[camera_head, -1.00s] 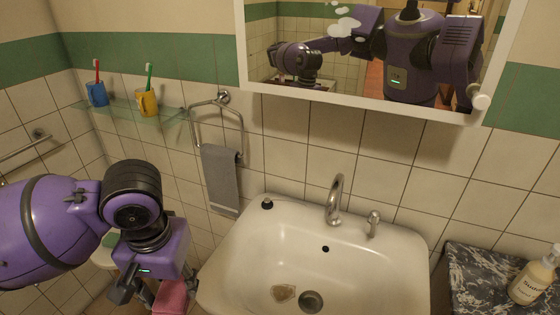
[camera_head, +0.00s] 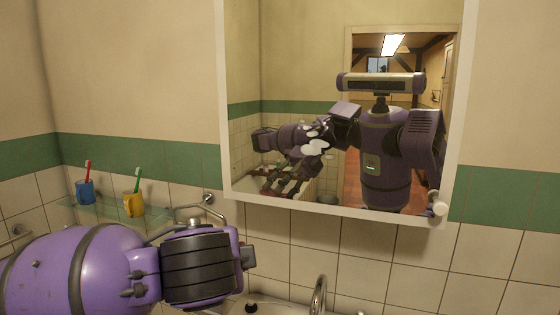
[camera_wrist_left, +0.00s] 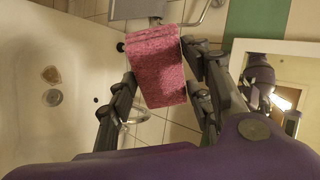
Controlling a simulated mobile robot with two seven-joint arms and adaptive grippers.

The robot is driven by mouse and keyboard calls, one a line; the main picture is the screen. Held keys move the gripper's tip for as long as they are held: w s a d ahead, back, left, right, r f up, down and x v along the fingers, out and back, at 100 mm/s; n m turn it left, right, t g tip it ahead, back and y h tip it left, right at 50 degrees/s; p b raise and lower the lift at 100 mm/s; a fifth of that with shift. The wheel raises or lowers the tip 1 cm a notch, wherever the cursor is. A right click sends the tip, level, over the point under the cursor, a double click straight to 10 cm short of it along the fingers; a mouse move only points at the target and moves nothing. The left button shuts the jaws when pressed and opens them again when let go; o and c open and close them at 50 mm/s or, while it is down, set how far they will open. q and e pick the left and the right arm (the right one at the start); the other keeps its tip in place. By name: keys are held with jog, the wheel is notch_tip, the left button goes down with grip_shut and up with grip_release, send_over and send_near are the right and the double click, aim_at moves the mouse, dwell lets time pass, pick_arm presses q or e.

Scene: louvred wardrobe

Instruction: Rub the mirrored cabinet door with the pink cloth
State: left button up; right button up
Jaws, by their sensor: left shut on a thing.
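The mirrored cabinet door (camera_head: 290,60) hangs on the wall in the head view, with a white frame and a round knob (camera_head: 440,208) at its lower right. White smears (camera_head: 315,138) show on the glass over my reflection. My left gripper (camera_wrist_left: 160,68) is shut on the pink cloth (camera_wrist_left: 160,72), which spans its fingers in the left wrist view. There the mirrored door (camera_wrist_left: 290,72) lies to the right, apart from the cloth. In the head view my left arm hides the cloth and most of the gripper. My right gripper is not directly in view.
A glass shelf (camera_head: 110,212) holds a blue cup (camera_head: 86,192) and a yellow cup (camera_head: 133,204) with toothbrushes.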

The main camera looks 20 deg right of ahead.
pick_arm(q)
jog(key=d+r+m+h, duration=0.1)
jog(key=r, duration=0.1)
jog(key=d+r+m+t+h, duration=0.1)
jog(key=r+h, duration=0.1)
jog(key=r, duration=0.1)
jog(key=d+r+m+t+h, duration=0.1)
jog(key=d+r+m, duration=0.1)
jog(key=r, duration=0.1)
jog(key=shift+w+h+p, duration=0.25)
jog(key=shift+h+p, duration=0.05)
jog(key=shift+p, duration=0.05)
jog(key=s+d+r+m+h, duration=0.2)
jog(key=d+r+m+h, duration=0.35)
jog(key=r, duration=0.65)
jog(key=shift+n+t, duration=0.3)
jog(key=shift+n, duration=0.55)
jog(key=shift+p+x, duration=0.45)
jog(key=shift+x, duration=3)
jog(key=shift+x, duration=0.9)
jog(key=shift+d+r, duration=0.1)
jog(key=shift+r, duration=0.05)
